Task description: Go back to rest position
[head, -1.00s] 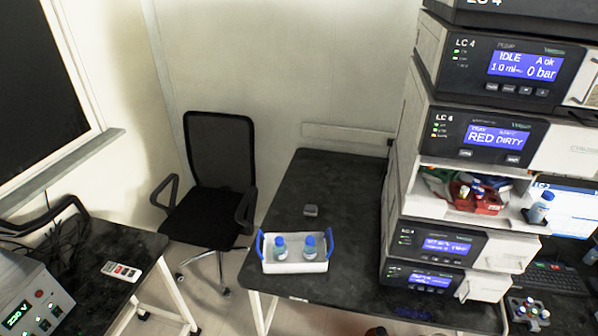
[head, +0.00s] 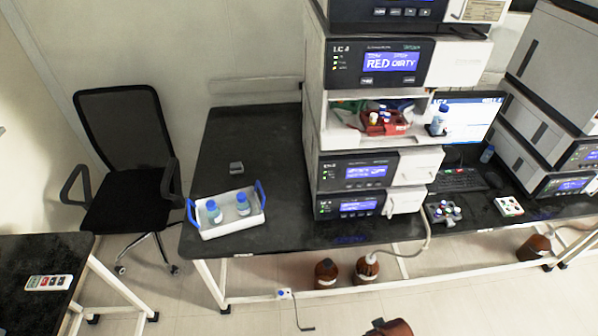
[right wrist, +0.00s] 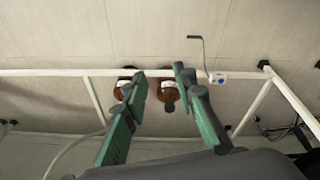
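My right gripper (right wrist: 160,74) shows in the right wrist view with two green fingers apart and nothing between them. It points over the pale floor, with two brown bottles (right wrist: 127,90) beyond the fingers. Neither gripper can be made out in the head view, and my left gripper is in no view. A white tray with blue handles (head: 234,228) stands on the front left of the black bench (head: 215,157). It holds two blue-capped bottles (head: 213,211), both upright, and no gripper is near it.
The LC stack (head: 315,90) stands on the bench, with a red caddy (head: 385,122) in its open bay. A black chair (head: 125,130) stands left of the bench. Brown bottles (head: 326,273) stand on the floor under the bench. The floor in front is mostly clear.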

